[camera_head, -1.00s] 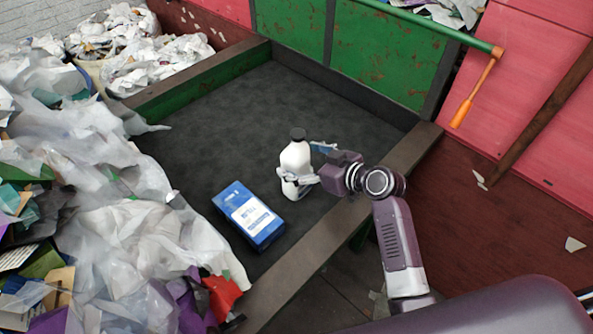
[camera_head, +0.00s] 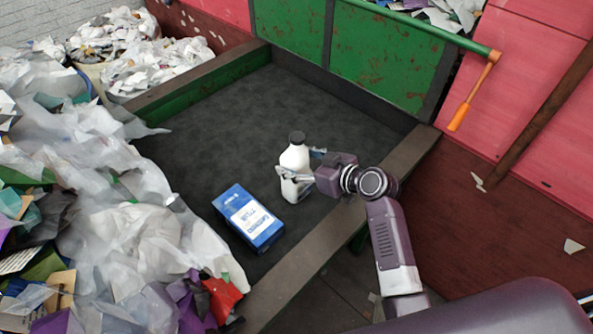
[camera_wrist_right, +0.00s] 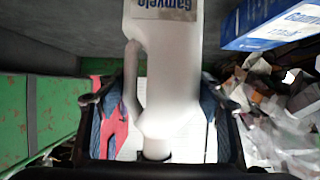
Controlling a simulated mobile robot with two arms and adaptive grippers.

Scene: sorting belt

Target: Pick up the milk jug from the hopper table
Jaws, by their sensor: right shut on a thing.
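The milk jug (camera_head: 294,158), white with a black cap, stands upright on the dark surface of the hopper table (camera_head: 230,125). My right gripper (camera_head: 303,168) reaches it from the right, with one finger across its near side and the other behind it, and is shut on it. In the right wrist view the jug (camera_wrist_right: 170,75) lies between the two fingers (camera_wrist_right: 158,115), its label partly cut off at the top. I cannot see a gap under the jug. My left gripper is not in view.
A blue and white box (camera_head: 248,217) lies just left of the jug. Crumpled plastic and paper waste (camera_head: 110,200) heaps along the left. A raised brown edge (camera_head: 325,232) runs under my right arm. The table behind the jug is clear.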

